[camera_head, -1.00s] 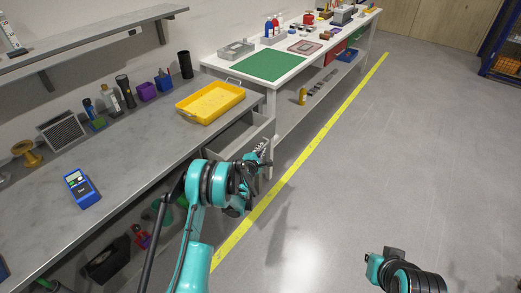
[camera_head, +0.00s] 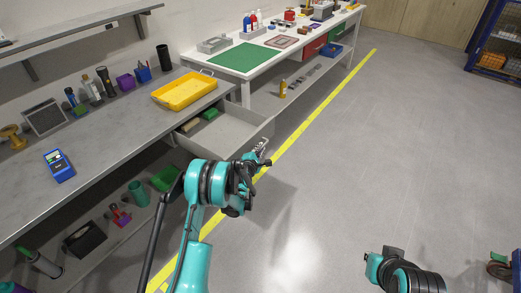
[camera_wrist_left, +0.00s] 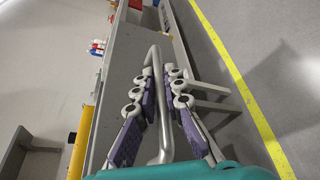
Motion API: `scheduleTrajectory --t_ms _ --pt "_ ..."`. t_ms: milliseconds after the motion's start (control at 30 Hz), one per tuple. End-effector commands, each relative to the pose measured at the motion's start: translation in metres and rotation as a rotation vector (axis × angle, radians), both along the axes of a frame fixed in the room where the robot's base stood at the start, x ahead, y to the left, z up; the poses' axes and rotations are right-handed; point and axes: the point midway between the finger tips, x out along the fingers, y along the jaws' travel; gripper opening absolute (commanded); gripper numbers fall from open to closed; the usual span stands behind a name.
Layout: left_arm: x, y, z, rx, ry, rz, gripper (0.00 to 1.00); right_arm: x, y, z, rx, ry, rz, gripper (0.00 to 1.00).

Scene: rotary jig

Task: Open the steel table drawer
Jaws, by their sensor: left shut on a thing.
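The steel table drawer (camera_head: 222,131) stands well out from under the grey steel table (camera_head: 110,130) in the head view. Green and tan items lie inside it toward the back. My left gripper (camera_head: 262,150) is at the drawer's front. In the left wrist view its fingers (camera_wrist_left: 157,90) stand on either side of the drawer's bar handle (camera_wrist_left: 158,125) and are shut on it. The drawer front (camera_wrist_left: 120,85) shows beside the handle. My right arm shows at the lower right of the head view; its fingertips cannot be made out.
A yellow tray (camera_head: 184,91) sits on the table above the drawer. A white bench with a green mat (camera_head: 240,57) stands beyond. A lower shelf holds a black bin (camera_head: 85,240) and a green bin (camera_head: 165,178). The floor right of the yellow line (camera_head: 310,118) is mostly clear.

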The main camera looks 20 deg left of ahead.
Motion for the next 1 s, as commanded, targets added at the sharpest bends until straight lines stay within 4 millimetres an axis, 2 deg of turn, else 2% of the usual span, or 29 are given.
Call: scheduleTrajectory --t_ms 200,300,667,1000 --pt "0.0 0.0 0.0 0.0 0.001 0.001 0.0 0.0 0.0 0.0 0.0 0.0 0.0 0.0" --pt "0.0 0.0 0.0 0.0 0.0 0.0 0.31 0.0 0.0 0.0 0.0 0.0 0.0 0.0" --pt "-0.004 0.0 0.001 -0.001 0.0 0.0 0.31 0.0 0.0 0.0 0.0 0.0 0.0 0.0" --pt "-0.056 0.002 0.012 -0.001 0.001 0.001 0.31 0.0 0.0 0.0 0.0 0.0 0.0 0.0"
